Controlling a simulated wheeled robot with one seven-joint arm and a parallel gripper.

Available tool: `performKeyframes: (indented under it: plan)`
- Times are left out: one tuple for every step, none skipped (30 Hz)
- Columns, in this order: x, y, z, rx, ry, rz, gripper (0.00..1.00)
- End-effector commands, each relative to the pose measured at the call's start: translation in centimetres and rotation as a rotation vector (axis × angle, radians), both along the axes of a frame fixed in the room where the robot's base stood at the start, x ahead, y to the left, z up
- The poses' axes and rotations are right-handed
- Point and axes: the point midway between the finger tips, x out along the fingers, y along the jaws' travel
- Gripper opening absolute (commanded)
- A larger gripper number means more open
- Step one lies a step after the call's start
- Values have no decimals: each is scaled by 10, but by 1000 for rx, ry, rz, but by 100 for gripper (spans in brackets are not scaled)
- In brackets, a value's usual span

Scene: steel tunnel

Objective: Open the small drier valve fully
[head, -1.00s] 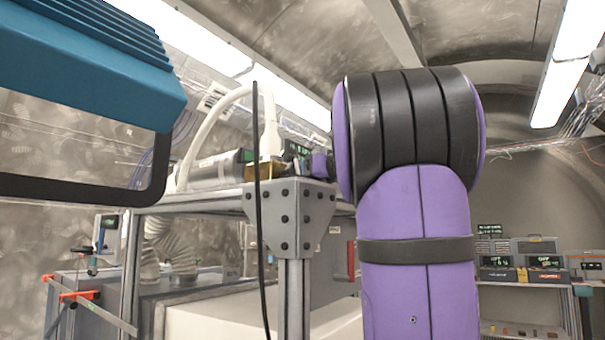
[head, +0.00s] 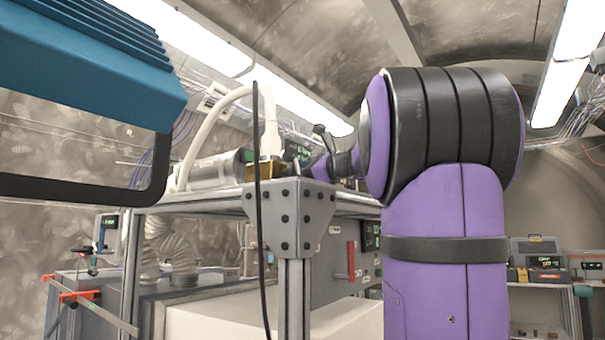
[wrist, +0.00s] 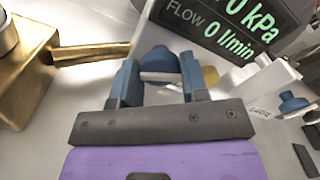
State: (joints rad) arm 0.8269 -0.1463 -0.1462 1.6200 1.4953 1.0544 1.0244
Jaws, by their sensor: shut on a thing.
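In the wrist view, the blue fingers of my gripper (wrist: 160,80) are shut on a small blue valve handle (wrist: 159,62) with a pale band under it. I take this for the small drier valve. A brass fitting (wrist: 210,75) shows just right of the fingers. How far the valve is turned cannot be told. In the head view, my arm hides the valve, and my wrist reaches over the frame top behind the corner bracket.
A brass block (wrist: 25,75) with a brass stem is left of the fingers. A display (wrist: 225,25) reads 0 kPa and 0 l/min. Another blue-handled fitting (wrist: 293,102) is at right. A steel frame corner (head: 290,215) and a hanging black cable (head: 260,220) stand before my arm.

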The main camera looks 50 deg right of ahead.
Motion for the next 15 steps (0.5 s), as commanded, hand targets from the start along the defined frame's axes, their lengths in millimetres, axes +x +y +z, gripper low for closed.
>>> performKeyframes:
  plan:
    - [1, 1, 0, -44, -2, 3, 17]
    - [1, 1, -1, -72, -5, 4, 17]
    - [0, 1, -1, -110, -8, 2, 17]
    - [1, 1, -1, -139, -11, 4, 17]
    - [1, 1, -1, -167, -12, 3, 17]
    - [0, 1, -1, -204, -16, 2, 17]
    - [1, 1, -1, -233, -17, 3, 17]
    - [1, 1, -1, -261, -19, 3, 17]
    - [1, 1, -1, -299, -22, 2, 17]
    - [1, 1, -1, -328, -25, 2, 17]
    - [1, 1, -1, -356, -27, 2, 17]
    - [1, 1, -1, -394, -29, 2, 17]
    - [0, 1, -1, -423, -32, 1, 17]
    - [0, 1, -2, -451, -34, 1, 17]
    - [1, 1, -2, -489, -37, 3, 17]
